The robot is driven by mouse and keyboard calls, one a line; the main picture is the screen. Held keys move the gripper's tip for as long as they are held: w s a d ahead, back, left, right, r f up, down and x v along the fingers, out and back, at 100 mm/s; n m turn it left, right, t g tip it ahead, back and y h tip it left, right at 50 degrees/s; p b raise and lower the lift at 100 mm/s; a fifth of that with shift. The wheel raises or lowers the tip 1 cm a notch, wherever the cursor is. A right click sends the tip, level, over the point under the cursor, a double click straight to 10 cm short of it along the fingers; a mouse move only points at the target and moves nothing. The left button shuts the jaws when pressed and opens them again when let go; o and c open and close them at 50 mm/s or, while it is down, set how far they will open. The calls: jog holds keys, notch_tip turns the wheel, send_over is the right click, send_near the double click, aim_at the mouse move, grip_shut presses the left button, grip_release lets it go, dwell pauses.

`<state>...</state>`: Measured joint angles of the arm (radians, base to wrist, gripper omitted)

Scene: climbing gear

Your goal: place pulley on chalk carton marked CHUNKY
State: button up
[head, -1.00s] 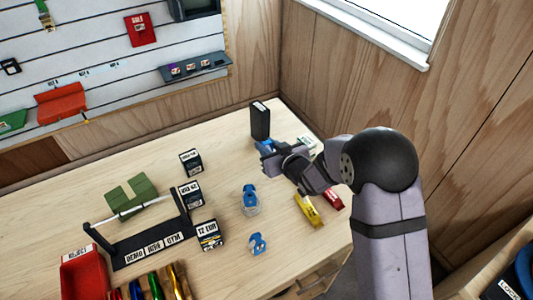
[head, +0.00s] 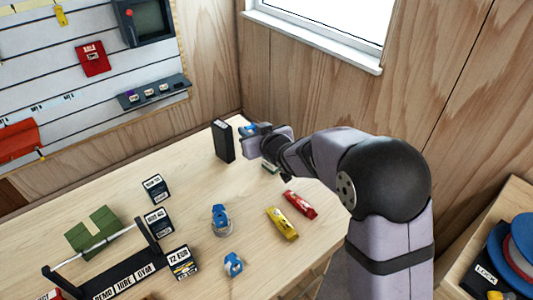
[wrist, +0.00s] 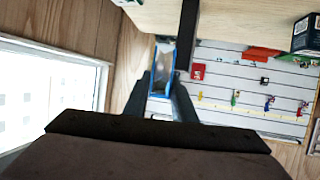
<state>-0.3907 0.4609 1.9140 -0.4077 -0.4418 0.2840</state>
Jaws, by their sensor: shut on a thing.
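My gripper (head: 250,134) is shut on a blue thing (wrist: 162,62), which I take to be the pulley; its middle looks pale and its outline is partly hidden by the fingers. It is held up at the right of a tall black carton (head: 223,141), near that carton's top. The black carton also shows in the wrist view (wrist: 187,35), right of the held thing. Its marking is too small to read. A pale, flat thing (head: 270,168) lies partly hidden under my arm. I cannot make out the word CHUNKY anywhere.
Dark cartons with white labels (head: 155,188) (head: 158,222) (head: 182,262) stand on the left of the table. Two blue items (head: 220,218) (head: 233,264), a yellow item (head: 282,223) and a red item (head: 300,204) lie nearer. A wall with a window (head: 325,28) rises behind.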

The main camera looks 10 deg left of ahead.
jog(key=w+d+r+m+t+h, duration=0.1)
jog(key=w+d+r+m+h, duration=0.1)
jog(key=w+d+r, duration=0.3)
jog(key=shift+s+d+f+p, duration=0.2)
jog(key=shift+f+p, duration=0.15)
jog(key=shift+f, duration=1.5)
jog(key=shift+s+d+f+p, duration=0.2)
jog(key=shift+f+p, duration=0.2)
jog(key=shift+f, duration=1.4)
jog(key=shift+s+d+f+p, duration=0.2)
jog(key=shift+f+p, duration=0.15)
jog(key=shift+f, duration=1.5)
jog(key=shift+f, duration=0.2)
jog(key=o, duration=1.1)
jog(key=shift+r, duration=0.1)
